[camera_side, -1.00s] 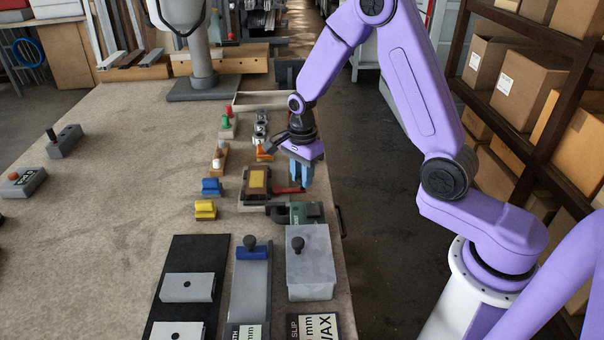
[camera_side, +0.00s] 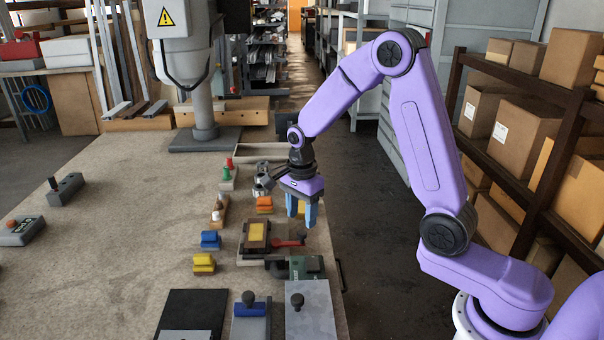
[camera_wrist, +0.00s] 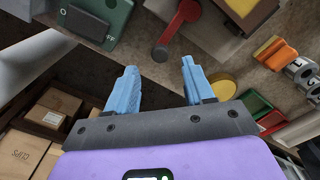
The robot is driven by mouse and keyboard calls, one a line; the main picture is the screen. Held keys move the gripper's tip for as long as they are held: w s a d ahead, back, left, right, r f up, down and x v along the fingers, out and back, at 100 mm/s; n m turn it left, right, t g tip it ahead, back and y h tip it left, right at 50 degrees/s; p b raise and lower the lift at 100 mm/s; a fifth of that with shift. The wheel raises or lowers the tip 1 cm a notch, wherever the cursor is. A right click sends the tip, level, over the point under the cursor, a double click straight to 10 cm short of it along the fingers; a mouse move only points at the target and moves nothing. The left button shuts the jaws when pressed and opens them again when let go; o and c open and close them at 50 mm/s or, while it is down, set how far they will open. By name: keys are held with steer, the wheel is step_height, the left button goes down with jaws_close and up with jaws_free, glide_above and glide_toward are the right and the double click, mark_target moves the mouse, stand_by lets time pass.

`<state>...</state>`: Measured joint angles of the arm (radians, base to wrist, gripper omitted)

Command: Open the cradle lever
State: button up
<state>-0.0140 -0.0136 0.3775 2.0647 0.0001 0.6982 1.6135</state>
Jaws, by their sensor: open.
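The cradle (camera_side: 257,236) is a dark brown block with a yellow top, near the right edge of the bench in the side view. Its red lever (camera_side: 290,243) sticks out to the right, lying low.
A green box (camera_side: 306,267) stands in front of the cradle. An orange block (camera_side: 264,204) is behind it, with blue (camera_side: 210,240) and yellow (camera_side: 204,263) blocks to the left. Shelves with cartons (camera_side: 510,110) stand right.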

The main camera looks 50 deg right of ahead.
step_height(320, 180, up, 13)
steer(key=shift+f, duration=0.2)
stand_by(0.4)
steer(key=s+a+f+n, duration=0.1)
steer(key=s+a+n, duration=0.2)
steer(key=s+n, duration=0.4)
steer(key=s+a+f+n, duration=0.1)
steer(key=s+a+n, duration=0.4)
steer(key=n, duration=0.4)
steer(key=s+d+f+n, duration=0.1)
steer(key=s+d+n, duration=0.1)
steer(key=s+n, duration=0.5)
steer(key=s+d+f+n, duration=0.1)
steer(key=s+f+n, duration=0.1)
steer(key=s+n, duration=0.5)
steer(key=s, duration=0.3)
steer(key=shift+s+d+n, duration=0.3)
steer(key=shift+d+n, duration=0.1)
